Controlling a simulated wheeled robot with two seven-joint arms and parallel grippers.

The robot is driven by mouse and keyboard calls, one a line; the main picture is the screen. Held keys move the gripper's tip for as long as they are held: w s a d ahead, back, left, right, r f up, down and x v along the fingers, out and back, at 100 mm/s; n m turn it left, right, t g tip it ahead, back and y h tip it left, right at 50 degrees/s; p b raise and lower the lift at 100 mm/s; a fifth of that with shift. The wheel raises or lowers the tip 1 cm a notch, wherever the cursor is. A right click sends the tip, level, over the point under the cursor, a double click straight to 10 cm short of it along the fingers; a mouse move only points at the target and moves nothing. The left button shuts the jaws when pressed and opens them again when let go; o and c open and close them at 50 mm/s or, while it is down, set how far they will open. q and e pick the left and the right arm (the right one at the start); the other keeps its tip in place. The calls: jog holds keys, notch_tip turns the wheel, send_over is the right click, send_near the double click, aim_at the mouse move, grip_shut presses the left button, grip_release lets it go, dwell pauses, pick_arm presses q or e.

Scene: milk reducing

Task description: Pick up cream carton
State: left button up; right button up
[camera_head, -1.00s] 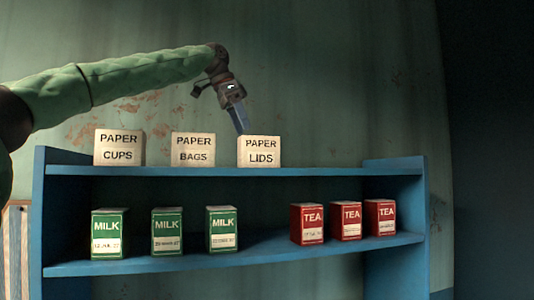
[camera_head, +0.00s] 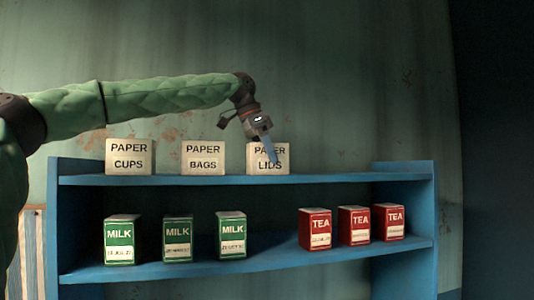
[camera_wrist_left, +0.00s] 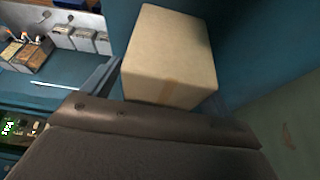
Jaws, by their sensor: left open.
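No carton marked cream shows in these frames. Green milk cartons stand upright on the lower shelf in the head view: a left one (camera_head: 119,240), a middle one (camera_head: 178,239) and a right one (camera_head: 231,236). My left gripper (camera_head: 270,150) is open and points down in front of the paper lids box (camera_head: 283,165), with its fingers overlapping the label in that view. In the left wrist view a plain cardboard box (camera_wrist_left: 170,60) sits just beyond the dark gripper body. My right gripper is not in view.
The blue shelf unit (camera_head: 300,179) also holds the paper cups box (camera_head: 130,157) and paper bags box (camera_head: 203,158) on top. Red tea cartons (camera_head: 354,226) stand lower right. The top board right of the lids box is clear. Brown and grey boxes (camera_wrist_left: 85,40) show in the wrist view.

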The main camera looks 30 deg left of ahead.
pick_arm(q)
jog(key=shift+w+f, duration=0.2)
jog(key=shift+f, duration=0.3)
jog(key=shift+r, duration=0.1)
jog(key=c, duration=1.2)
